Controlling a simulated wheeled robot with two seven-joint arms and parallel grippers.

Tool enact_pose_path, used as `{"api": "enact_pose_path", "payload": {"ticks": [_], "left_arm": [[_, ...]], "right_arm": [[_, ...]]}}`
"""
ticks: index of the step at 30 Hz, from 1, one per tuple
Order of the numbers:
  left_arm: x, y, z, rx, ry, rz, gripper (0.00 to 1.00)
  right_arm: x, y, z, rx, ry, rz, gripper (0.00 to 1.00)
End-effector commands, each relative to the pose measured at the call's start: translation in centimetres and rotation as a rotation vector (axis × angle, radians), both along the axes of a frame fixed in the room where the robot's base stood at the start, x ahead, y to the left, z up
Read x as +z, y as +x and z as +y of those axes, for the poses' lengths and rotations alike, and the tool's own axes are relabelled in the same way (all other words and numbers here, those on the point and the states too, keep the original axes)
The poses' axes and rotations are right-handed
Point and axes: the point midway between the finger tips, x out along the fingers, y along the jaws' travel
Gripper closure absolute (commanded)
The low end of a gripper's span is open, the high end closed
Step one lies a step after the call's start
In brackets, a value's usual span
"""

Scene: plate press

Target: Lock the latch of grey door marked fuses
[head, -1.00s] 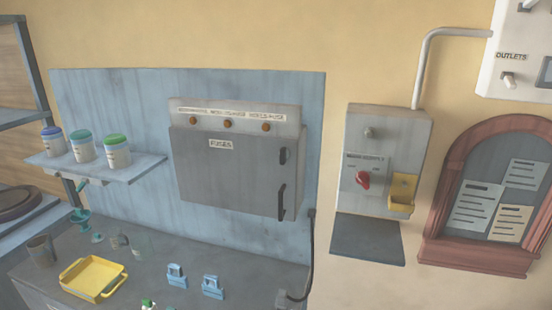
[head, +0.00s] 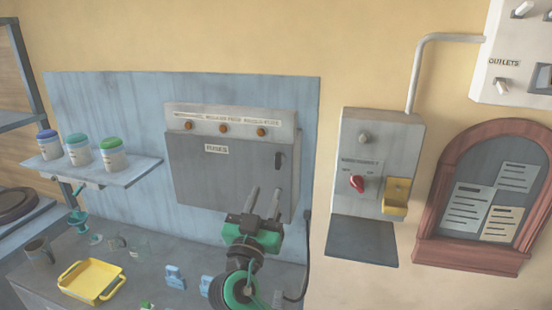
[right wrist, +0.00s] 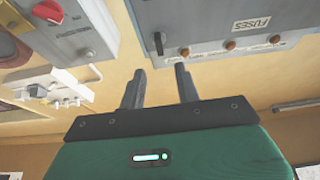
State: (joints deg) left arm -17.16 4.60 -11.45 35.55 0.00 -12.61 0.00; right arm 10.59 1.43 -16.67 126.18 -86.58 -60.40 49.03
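The grey door (head: 215,175) marked FUSES sits shut on the grey wall cabinet (head: 235,115). Its dark latch (head: 279,161) is near the door's upper right edge. It appears as a small dark piece in the right wrist view (right wrist: 158,42), beside the cabinet's brown knobs. My right gripper (head: 265,190) is in front of the door's lower right part, below the latch, and hides most of the door handle. Its fingers are apart and empty, as the right wrist view also shows (right wrist: 160,75). My left gripper is not in view.
A shelf with jars (head: 95,168) is at left. A yellow tray (head: 92,282) and blue clips (head: 174,276) are on the counter below.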

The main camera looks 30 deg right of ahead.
Motion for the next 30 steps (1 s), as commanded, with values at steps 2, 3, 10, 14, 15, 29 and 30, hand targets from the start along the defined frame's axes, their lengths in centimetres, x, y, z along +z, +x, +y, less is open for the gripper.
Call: {"api": "enact_pose_path", "payload": {"ticks": [2, 3, 10, 14, 15, 29, 30], "left_arm": [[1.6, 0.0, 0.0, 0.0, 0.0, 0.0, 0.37], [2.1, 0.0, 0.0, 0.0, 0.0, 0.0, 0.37], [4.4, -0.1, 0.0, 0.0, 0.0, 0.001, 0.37], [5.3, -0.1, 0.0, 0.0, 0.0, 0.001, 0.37], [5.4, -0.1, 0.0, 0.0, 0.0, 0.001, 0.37], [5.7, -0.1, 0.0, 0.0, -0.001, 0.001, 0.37], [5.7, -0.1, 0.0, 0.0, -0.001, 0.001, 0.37]], "right_arm": [[1.4, 1.0, -1.3, -0.003, -0.003, 0.001, 0.67], [1.7, 1.5, -1.8, -0.004, -0.005, 0.001, 0.67], [3.1, 4.0, -4.8, -0.003, -0.004, 0.003, 0.67], [3.6, 5.1, -6.0, -0.003, -0.003, 0.003, 0.67], [3.7, 5.3, -6.2, -0.002, -0.002, 0.003, 0.67], [3.7, 5.9, -7.0, -0.001, 0.0, 0.003, 0.69], [3.7, 5.9, -7.0, -0.002, 0.001, 0.002, 0.77]]}}
